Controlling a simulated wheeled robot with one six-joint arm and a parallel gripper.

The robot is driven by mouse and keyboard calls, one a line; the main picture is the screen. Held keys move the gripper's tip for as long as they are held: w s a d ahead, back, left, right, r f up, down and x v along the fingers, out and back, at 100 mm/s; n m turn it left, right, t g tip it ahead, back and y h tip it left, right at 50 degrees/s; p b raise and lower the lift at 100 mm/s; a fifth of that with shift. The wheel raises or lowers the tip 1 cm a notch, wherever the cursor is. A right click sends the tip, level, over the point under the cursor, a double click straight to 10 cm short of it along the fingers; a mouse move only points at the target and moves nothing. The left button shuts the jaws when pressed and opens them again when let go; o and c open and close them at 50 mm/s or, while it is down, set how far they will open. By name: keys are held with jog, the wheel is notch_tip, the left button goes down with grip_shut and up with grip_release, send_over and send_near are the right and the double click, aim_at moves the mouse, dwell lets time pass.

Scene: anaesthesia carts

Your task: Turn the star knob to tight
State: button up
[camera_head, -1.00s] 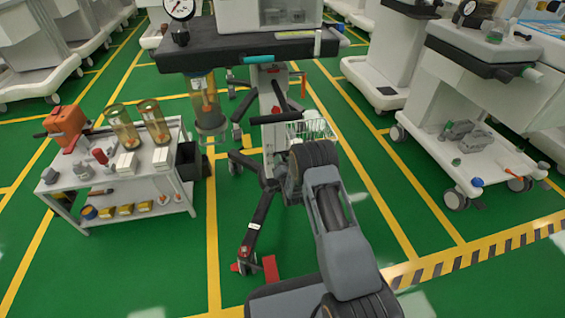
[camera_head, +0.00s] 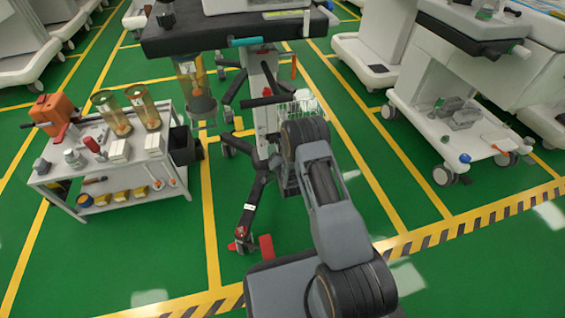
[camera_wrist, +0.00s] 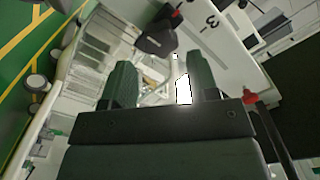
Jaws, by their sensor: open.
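In the wrist view a dark knob-like part (camera_wrist: 157,40) with a lobed outline sits just beyond the fingers, beside a white panel with black markings. I cannot tell for sure that it is the star knob, nor how tight it is. My gripper (camera_wrist: 160,82) is open. Its two dark green fingers stand apart, with no object clearly held between them. In the head view my arm hides the gripper. The middle cart's white column (camera_head: 268,85) stands just beyond my arm, below a dark worktop (camera_head: 215,36).
A small red part (camera_wrist: 250,96) is right of my fingers in the wrist view. A wire basket (camera_head: 300,105) is beside the column, and a red-tipped cart leg (camera_head: 243,240) reaches forward. A laden side table (camera_head: 75,165) stands left. Green floor is clear in front.

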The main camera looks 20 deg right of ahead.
jog(key=s+p, duration=0.2)
jog(key=s, duration=0.7)
dwell(0.4)
